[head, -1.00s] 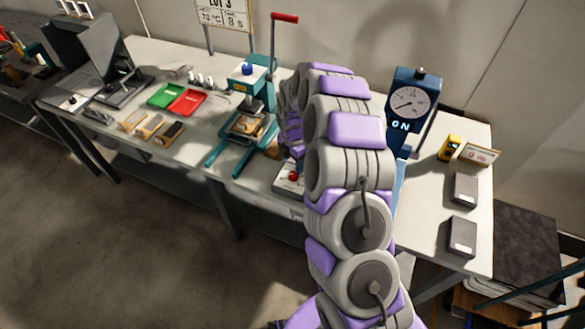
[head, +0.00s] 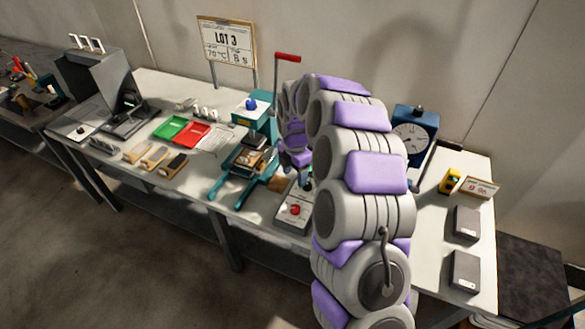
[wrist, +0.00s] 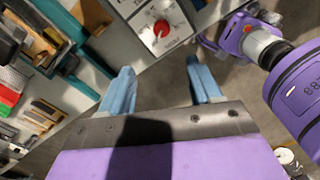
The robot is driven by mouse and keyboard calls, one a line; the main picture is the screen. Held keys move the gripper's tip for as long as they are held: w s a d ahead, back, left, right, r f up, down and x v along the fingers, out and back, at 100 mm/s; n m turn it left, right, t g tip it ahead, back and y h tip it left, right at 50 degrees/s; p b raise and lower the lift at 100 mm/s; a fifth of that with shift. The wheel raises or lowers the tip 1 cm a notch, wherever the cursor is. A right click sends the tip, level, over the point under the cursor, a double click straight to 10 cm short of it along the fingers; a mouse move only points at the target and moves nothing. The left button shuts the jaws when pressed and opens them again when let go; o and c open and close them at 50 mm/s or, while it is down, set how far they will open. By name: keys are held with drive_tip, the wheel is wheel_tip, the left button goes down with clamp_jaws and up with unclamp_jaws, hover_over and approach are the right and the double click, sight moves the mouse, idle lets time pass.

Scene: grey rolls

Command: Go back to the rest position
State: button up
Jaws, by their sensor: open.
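My gripper (wrist: 161,88) shows in the wrist view as two blue fingers spread apart, with nothing between them. Beyond the fingertips is a grey control box with a red knob (wrist: 162,28). In the head view my arm of grey and purple segments rises at the middle right and curls back over the bench. Its far end is near the teal press (head: 255,110), and the gripper's fingers are hidden there. The control box (head: 295,210) with its red knob shows just left of my arm.
The bench (head: 440,240) holds a green tray (head: 172,128), a red tray (head: 192,134), several wooden-handled blocks, a dial gauge (head: 412,140), a yellow device (head: 450,181) and two grey boxes (head: 466,222). A LOT 3 sign (head: 228,42) stands behind. The floor (head: 110,265) in front is clear.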

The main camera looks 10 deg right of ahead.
drive_tip(key=s+a+r+m, duration=0.1)
drive_tip(key=s+r+m, duration=0.5)
drive_tip(key=s, duration=0.4)
drive_tip(key=s+a+r+m, duration=0.1)
drive_tip(key=s+r+m, duration=0.5)
drive_tip(key=s, duration=0.5)
drive_tip(key=s+d+r+m+g+b, duration=0.1)
drive_tip(key=s+d+m, duration=0.1)
drive_tip(key=s+m, duration=0.9)
drive_tip(key=s, duration=1)
drive_tip(key=shift+s+r+m+g, duration=0.2)
drive_tip(key=shift+s+m+g, duration=0.1)
drive_tip(key=shift+s+g, duration=0.1)
